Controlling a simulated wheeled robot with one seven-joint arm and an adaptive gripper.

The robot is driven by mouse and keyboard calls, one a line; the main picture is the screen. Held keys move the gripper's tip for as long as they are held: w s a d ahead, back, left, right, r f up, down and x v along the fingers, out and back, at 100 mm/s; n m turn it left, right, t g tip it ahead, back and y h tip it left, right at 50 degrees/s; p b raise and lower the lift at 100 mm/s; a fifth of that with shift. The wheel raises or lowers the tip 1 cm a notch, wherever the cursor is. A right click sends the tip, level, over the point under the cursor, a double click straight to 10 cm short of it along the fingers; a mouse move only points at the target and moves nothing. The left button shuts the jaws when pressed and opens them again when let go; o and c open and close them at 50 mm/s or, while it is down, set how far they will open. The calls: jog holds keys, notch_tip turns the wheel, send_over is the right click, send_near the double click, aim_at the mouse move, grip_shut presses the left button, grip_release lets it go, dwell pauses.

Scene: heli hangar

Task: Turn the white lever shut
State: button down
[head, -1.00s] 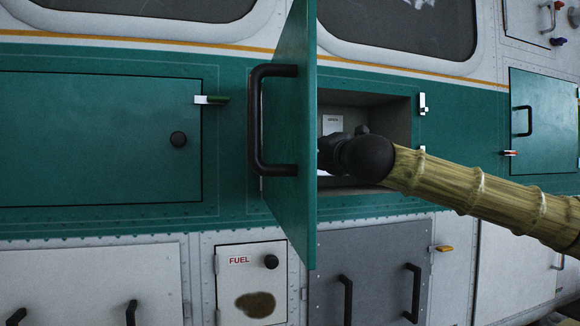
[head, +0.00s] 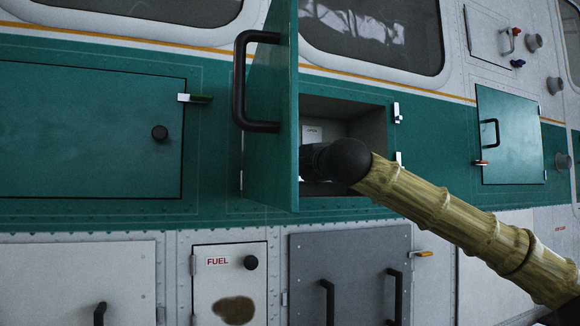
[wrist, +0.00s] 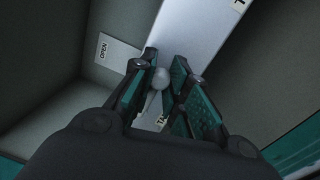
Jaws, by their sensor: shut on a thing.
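The white lever (wrist: 160,78) shows in the wrist view as a pale round knob on a thin stem, inside an open compartment (head: 352,117) in the green side of the helicopter. My gripper (wrist: 162,88) reaches into this compartment, and its two fingers are shut on the lever's knob. A white plate (wrist: 195,35) lies behind the lever. A label reading OPEN (wrist: 118,53) is on the compartment wall to the left of the fingers; another label by the fingers is partly hidden. In the head view the open door and my arm hide the lever and fingertips.
The green door (head: 272,120) with a black handle (head: 240,80) stands open at the left of the compartment, close beside my arm. A closed green panel (head: 90,130) lies further left. Below are a FUEL door (head: 230,300) and a grey door (head: 350,260) with black handles.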

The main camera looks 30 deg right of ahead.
jog(key=shift+d+f, duration=0.1)
jog(key=c, duration=1.3)
grip_release()
jog(key=shift+d, duration=0.1)
jog(key=shift+c, duration=0.2)
jog(key=s+a, duration=0.2)
jog(key=s, duration=1)
jog(key=shift+f, duration=0.45)
jog(key=shift+w+a+f, duration=0.1)
jog(key=shift+w, duration=0.05)
